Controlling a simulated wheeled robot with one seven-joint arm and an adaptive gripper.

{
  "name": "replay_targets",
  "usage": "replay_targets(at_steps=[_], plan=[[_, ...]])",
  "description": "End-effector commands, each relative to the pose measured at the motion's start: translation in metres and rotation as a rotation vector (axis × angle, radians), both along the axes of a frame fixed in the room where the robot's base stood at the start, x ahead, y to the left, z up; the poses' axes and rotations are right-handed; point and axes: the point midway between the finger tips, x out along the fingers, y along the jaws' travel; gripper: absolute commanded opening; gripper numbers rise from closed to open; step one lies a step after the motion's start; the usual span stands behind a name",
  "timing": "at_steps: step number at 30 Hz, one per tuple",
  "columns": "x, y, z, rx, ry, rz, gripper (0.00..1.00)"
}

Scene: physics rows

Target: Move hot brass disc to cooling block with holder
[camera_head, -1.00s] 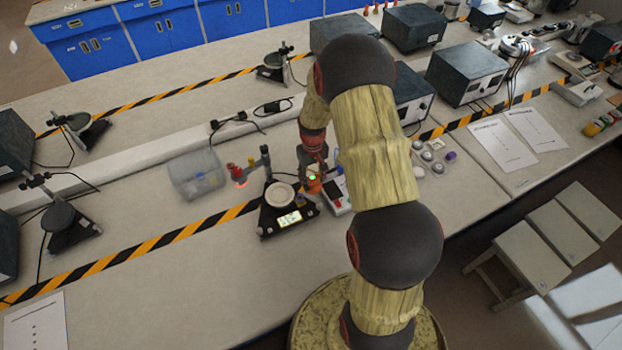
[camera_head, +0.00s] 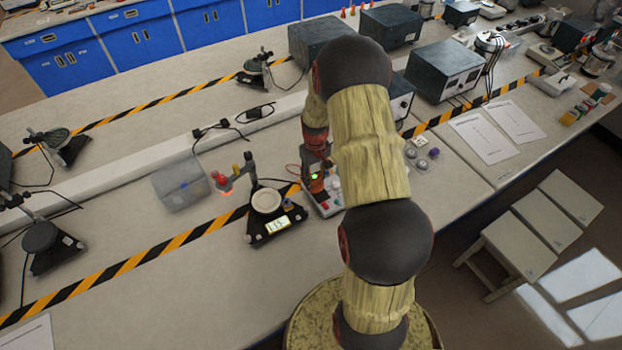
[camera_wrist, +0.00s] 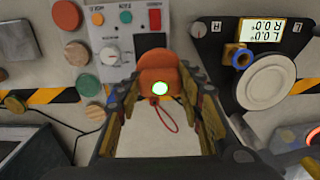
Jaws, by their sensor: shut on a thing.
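My gripper (camera_wrist: 162,105) is shut on an orange piece (camera_wrist: 158,66) with a green lit spot and a thin red loop. Its fingers lie on both sides of the piece. I cannot tell whether this piece is the holder. In the head view my gripper (camera_head: 316,178) is right of a black stand (camera_head: 252,236) that has a pale round plate (camera_head: 266,200) and a lit display. A red-orange glow (camera_head: 227,191) shows left of that stand, and at the right edge of the wrist view (camera_wrist: 314,136). I cannot make out the brass disc or the cooling block.
A control panel (camera_wrist: 113,45) with colored buttons lies just beyond my gripper. A small upright post (camera_head: 250,170) is between glow and stand. Dark boxes (camera_head: 442,72) stand behind.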

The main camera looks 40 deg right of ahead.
Motion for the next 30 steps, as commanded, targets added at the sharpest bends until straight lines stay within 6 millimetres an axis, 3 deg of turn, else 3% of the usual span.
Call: replay_targets(at_steps=[8, 30], plan=[[0.000, -0.002, 0.001, -0.001, -0.001, -0.001, 0.12], [-0.021, -0.054, 0.000, 0.000, -0.001, -0.002, 0.12]])
